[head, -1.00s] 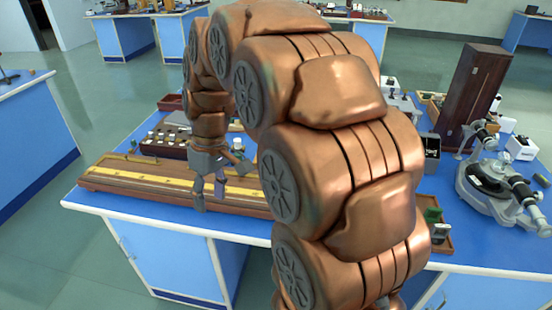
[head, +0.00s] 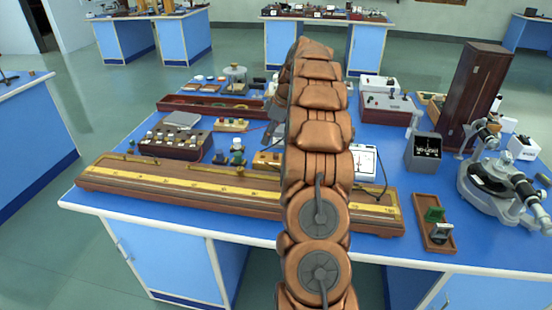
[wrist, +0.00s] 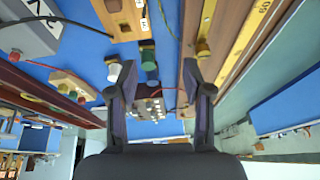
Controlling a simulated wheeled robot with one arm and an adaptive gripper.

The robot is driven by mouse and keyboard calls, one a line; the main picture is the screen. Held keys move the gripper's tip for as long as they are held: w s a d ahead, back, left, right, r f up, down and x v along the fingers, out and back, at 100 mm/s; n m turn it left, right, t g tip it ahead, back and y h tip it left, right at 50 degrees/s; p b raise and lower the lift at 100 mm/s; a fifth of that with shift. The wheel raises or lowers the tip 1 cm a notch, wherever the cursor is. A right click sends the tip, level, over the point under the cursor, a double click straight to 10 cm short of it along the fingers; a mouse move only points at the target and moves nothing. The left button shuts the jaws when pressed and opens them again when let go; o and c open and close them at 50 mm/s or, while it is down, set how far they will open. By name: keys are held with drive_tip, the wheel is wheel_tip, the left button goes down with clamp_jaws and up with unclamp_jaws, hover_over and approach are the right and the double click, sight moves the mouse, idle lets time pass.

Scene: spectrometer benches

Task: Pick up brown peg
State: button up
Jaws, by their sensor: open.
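I cannot pick out the brown peg with certainty. A small brown knob (wrist: 203,48) stands on the long wooden board with yellow scale strips, which in the head view (head: 150,188) runs along the table's front. My gripper (wrist: 158,82) is open and empty in the wrist view, its two fingers well apart. Between and beyond them show a green-topped piece (wrist: 148,58), a white-topped piece (wrist: 113,70) and a box with several pale knobs (wrist: 150,112). That dark box also shows in the head view (head: 178,151). In the head view my arm hides most of the gripper.
A long red-brown tray (head: 200,105) lies behind the dark box. A white meter (head: 365,160) stands right of my arm. Further right are a tall wooden case (head: 475,95), a black-and-grey instrument (head: 490,185) and a small wooden tray (head: 434,238).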

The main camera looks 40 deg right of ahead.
approach(276, 154)
drive_tip(key=f, duration=0.1)
drive_tip(key=shift+n+t, duration=0.3)
drive_tip(key=shift+n, duration=0.1)
drive_tip(key=shift+p+x, duration=1.25)
drive_tip(key=shift+x, duration=2.75)
clamp_jaws()
